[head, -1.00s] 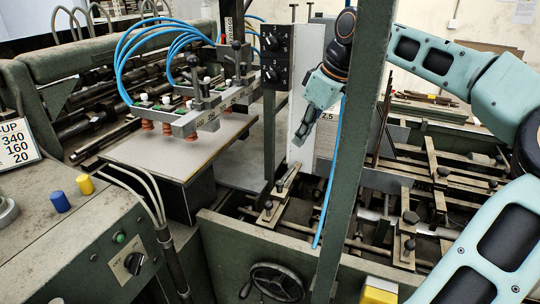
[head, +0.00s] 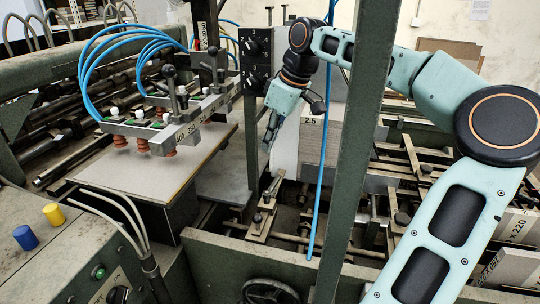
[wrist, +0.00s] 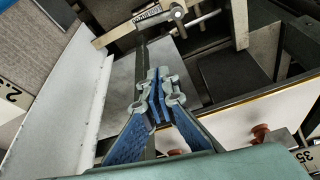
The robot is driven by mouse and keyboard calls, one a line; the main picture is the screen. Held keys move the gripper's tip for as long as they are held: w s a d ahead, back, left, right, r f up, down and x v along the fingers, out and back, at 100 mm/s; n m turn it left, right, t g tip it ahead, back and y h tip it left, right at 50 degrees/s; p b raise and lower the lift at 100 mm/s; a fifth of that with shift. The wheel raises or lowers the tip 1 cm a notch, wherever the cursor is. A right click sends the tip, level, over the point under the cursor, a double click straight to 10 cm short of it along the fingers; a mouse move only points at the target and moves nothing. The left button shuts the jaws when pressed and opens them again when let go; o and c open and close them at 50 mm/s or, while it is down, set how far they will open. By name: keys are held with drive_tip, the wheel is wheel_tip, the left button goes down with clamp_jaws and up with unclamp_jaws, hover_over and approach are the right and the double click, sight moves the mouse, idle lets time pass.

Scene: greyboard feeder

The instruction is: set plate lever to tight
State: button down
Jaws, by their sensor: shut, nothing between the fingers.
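My gripper (head: 268,143) points down beside the white upright panel (head: 288,140), right of the feeder table. In the wrist view my gripper (wrist: 157,88) has its blue-padded fingers together, with nothing between them. Below it in the head view is a metal clamp (head: 262,218) with a small dark knob. In the wrist view a clamp bar with a scale and metal screw (wrist: 176,12) lies beyond the fingertips, apart from them. Black-knobbed levers (head: 170,78) stand on the suction-cup bar at left. I cannot tell which part is the plate lever, and no "tight" mark is readable.
A green post (head: 361,150) stands in front of my arm, with a blue hose (head: 322,165) beside it. The suction-cup bar (head: 165,135) hangs over the grey board (head: 160,165). A dark knob box (head: 256,60) is close left of my gripper. Rails and clamps fill the right.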

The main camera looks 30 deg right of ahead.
sight(273, 187)
wheel_tip(273, 187, down, 9)
drive_tip(key=shift+r+p, duration=0.15)
drive_tip(key=shift+p, duration=0.65)
drive_tip(key=shift+s+d+f, duration=0.2)
drive_tip(key=shift+s, duration=0.15)
drive_tip(key=shift+f+b, duration=0.1)
drive_tip(key=shift+b, duration=0.2)
